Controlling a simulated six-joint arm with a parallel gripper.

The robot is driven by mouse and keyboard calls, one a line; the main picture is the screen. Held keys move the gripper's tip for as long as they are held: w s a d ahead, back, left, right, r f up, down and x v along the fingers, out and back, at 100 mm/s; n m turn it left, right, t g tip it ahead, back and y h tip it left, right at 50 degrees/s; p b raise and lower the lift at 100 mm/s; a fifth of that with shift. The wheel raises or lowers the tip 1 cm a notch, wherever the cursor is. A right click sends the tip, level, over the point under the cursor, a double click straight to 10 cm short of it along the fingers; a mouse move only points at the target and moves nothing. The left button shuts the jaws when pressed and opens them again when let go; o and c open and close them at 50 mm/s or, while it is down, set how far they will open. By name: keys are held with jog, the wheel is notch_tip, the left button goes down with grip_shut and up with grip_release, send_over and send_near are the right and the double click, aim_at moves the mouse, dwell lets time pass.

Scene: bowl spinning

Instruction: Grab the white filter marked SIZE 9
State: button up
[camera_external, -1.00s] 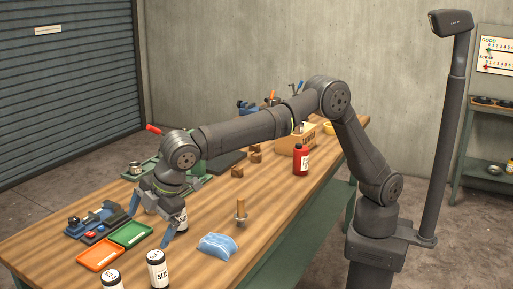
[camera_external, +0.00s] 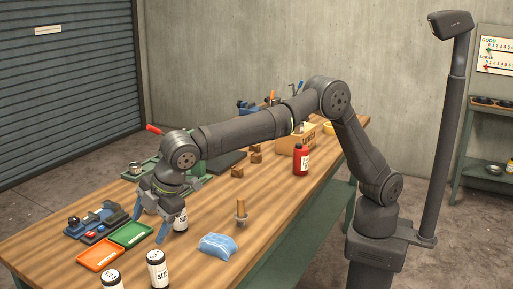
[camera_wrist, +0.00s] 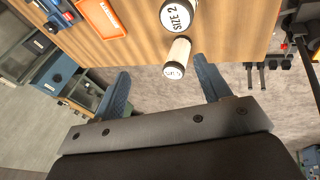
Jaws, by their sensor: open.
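White filters with black ends stand on the bench. In the external view, one filter (camera_external: 157,270) and another filter (camera_external: 111,281) are at the near edge. A third filter (camera_external: 181,220) is just right of my gripper's near finger, partly hidden by it. My gripper (camera_external: 148,228) is open, pointing down, with nothing seen between its fingers. In the wrist view, a filter marked SIZE 2 (camera_wrist: 178,14) is at the top, and another filter (camera_wrist: 177,58) shows beyond my open fingers (camera_wrist: 162,90); its number is unclear. I cannot read SIZE 9 on any filter.
An orange tray (camera_external: 101,266) and a green tray (camera_external: 131,232) lie left of my gripper. A red bottle (camera_external: 301,160) stands farther back. Bare wood lies between.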

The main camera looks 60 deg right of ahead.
jog(key=w+d+m+t, duration=0.1)
jog(key=w+d+m, duration=0.35)
jog(key=d, duration=0.95)
jog(key=w+d+m, duration=0.2)
jog(key=d+m, duration=0.6)
jog(key=d, duration=0.6)
jog(key=x, duration=1)
jog(key=shift+s+f, duration=0.2)
jog(key=shift+f, duration=0.35)
jog(key=shift+x, duration=3.1)
jog(key=shift+a+r, duration=0.1)
jog(key=shift+a, duration=0.1)
jog(key=c, duration=1)
jog(key=shift+c, duration=0.5)
jog(key=shift+r, duration=0.1)
